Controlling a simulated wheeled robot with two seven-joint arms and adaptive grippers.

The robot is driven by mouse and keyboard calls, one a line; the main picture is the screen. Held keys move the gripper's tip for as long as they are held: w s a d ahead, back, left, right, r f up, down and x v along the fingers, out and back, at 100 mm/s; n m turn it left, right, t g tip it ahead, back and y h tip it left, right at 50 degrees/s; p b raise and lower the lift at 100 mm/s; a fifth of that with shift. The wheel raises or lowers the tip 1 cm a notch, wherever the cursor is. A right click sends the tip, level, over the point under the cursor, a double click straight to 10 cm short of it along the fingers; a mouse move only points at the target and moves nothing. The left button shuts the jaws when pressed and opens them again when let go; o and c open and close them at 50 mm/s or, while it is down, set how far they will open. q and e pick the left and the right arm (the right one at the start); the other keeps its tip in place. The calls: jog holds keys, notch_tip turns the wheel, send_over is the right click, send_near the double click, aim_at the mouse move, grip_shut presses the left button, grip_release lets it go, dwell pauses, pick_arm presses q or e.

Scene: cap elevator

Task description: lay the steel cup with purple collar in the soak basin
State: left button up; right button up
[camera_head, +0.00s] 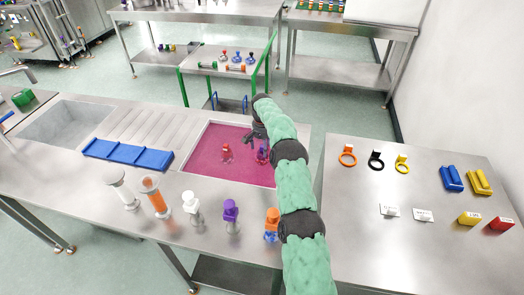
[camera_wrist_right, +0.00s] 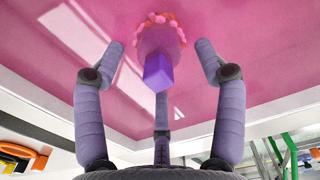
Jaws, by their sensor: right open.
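The soak basin (camera_head: 203,166) is a sunken tray with a magenta floor in the counter. A purple-collared piece (camera_head: 262,153) stands in it, close by my right gripper (camera_head: 254,138). In the right wrist view, a purple block (camera_wrist_right: 158,73) and a rounded part with a pink-red beaded rim show between the open fingers of my right gripper (camera_wrist_right: 160,48), with no clear grip on it. Another piece with a purple collar (camera_head: 231,211) and a greyish lower part stands on the front counter. I cannot tell surely which one is steel. My left gripper is out of view.
A red-topped piece (camera_head: 226,152) stands left in the basin. Along the counter front stand a white-collared piece (camera_head: 191,203), an orange-topped one (camera_head: 272,218) and two tall tubes. A blue rack (camera_head: 128,155) lies left. The right table (camera_head: 350,228) holds rings, cards and blocks.

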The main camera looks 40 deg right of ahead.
notch_tip(320, 180, up, 9)
jog(key=shift+r, duration=0.2)
